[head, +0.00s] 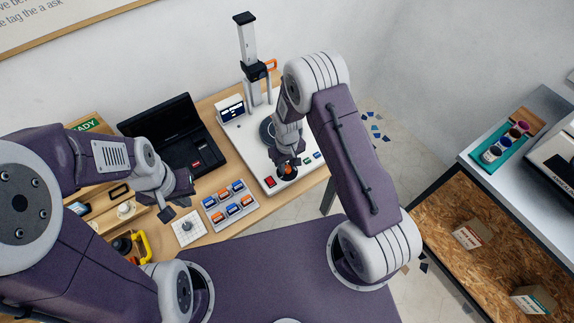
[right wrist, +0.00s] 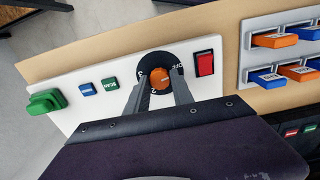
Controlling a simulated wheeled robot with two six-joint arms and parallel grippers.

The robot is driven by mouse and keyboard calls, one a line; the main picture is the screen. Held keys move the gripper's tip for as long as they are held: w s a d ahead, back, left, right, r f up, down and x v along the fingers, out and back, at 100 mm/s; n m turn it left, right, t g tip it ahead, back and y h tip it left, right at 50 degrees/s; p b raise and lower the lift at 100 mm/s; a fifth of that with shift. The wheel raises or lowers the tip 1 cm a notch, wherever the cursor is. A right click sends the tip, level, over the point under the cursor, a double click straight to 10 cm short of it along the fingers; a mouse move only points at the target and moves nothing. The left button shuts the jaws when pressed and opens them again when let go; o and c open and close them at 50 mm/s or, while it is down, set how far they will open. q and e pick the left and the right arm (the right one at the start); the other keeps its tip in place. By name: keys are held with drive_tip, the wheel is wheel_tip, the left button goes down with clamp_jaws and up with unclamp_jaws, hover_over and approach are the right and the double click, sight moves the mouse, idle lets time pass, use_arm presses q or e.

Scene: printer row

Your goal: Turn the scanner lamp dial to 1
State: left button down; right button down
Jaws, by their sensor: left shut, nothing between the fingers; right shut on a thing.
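The scanner lamp dial is an orange knob (right wrist: 165,80) on a round black disc with white markings. It sits on the front strip of the white scanner base (head: 251,150). "OFF" seems to stand at the disc's upper right in the right wrist view; I cannot tell the knob's setting. My right gripper (right wrist: 161,88) is shut on the knob, one finger on each side. In the head view, my right gripper (head: 287,162) comes down over the dial and partly hides it. My left gripper (head: 169,212) is shut and empty, above the table near a white pad.
Beside the dial are a red rocker switch (right wrist: 205,64), blue and green buttons (right wrist: 109,84) and a green knob (right wrist: 46,102). A panel of orange and blue switches (head: 230,206) lies left of the scanner. A black open case (head: 175,135) and the scanner column (head: 247,45) stand behind.

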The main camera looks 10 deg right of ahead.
sight(287, 168)
drive_tip(key=m, duration=0.6)
drive_tip(key=shift+m, duration=0.4)
drive_tip(key=m, duration=0.5)
drive_tip(key=shift+w+m, duration=0.1)
drive_tip(key=shift+m, duration=0.3)
drive_tip(key=shift+r, duration=0.1)
drive_tip(key=c, duration=1.1)
unclamp_jaws()
wheel_tip(287, 168, up, 9)
